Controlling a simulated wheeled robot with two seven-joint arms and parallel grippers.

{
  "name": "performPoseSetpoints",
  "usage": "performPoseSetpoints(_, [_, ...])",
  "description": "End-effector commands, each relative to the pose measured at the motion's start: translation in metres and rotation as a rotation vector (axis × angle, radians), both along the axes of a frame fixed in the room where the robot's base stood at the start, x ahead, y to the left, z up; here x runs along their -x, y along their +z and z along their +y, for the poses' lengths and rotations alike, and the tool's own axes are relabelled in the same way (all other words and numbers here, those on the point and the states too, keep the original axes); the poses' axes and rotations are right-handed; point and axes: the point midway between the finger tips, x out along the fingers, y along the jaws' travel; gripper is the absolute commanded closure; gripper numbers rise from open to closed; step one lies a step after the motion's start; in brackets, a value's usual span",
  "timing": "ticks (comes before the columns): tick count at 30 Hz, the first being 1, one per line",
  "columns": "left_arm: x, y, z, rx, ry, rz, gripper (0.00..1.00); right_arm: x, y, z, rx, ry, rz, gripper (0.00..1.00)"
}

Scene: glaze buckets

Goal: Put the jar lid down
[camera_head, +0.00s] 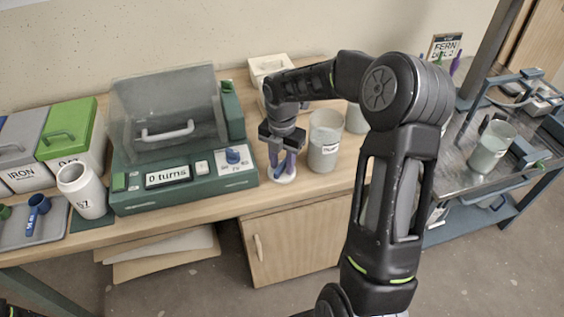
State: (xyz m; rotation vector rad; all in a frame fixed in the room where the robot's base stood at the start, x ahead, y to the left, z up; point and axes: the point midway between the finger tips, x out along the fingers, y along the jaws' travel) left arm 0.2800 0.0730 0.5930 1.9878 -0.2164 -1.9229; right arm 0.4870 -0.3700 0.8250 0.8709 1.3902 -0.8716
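The white round jar lid (285,179) is at the front of the wooden bench, between the green machine and a labelled jar (323,150). My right gripper (282,166) points down over the lid, with its fingers around the lid's middle. It appears shut on the lid, though the grip is small in view. I cannot tell whether the lid touches the bench. The labelled jar is translucent, upright and just right of the gripper. My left gripper is not in view.
The green machine (185,178) with a raised clear cover and a "0 turns" display stands left of the gripper. A white cup (82,190) and lidded bins (72,140) are farther left. A metal cart (465,170) at right carries another jar (490,147). My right arm hides part of the bench.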

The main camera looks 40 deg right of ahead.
Motion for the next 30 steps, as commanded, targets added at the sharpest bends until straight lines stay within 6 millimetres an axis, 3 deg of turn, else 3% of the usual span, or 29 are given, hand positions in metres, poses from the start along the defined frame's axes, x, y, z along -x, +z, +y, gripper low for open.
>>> performPoseSetpoints(5, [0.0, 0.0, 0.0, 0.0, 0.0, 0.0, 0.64, -0.001, 0.02, -0.001, 0.002, 0.0, -0.004, 0.66])
performPoseSetpoints(18, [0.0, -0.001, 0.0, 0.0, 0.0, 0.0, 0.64, -0.001, 0.105, 0.0, 0.001, 0.0, -0.004, 0.66])
performPoseSetpoints(23, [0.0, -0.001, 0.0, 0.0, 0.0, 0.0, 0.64, -0.001, 0.119, 0.0, 0.001, 0.0, -0.003, 0.66])
performPoseSetpoints(30, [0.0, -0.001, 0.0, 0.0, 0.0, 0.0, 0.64, 0.0, 0.121, 0.0, 0.0, 0.0, 0.0, 0.66])
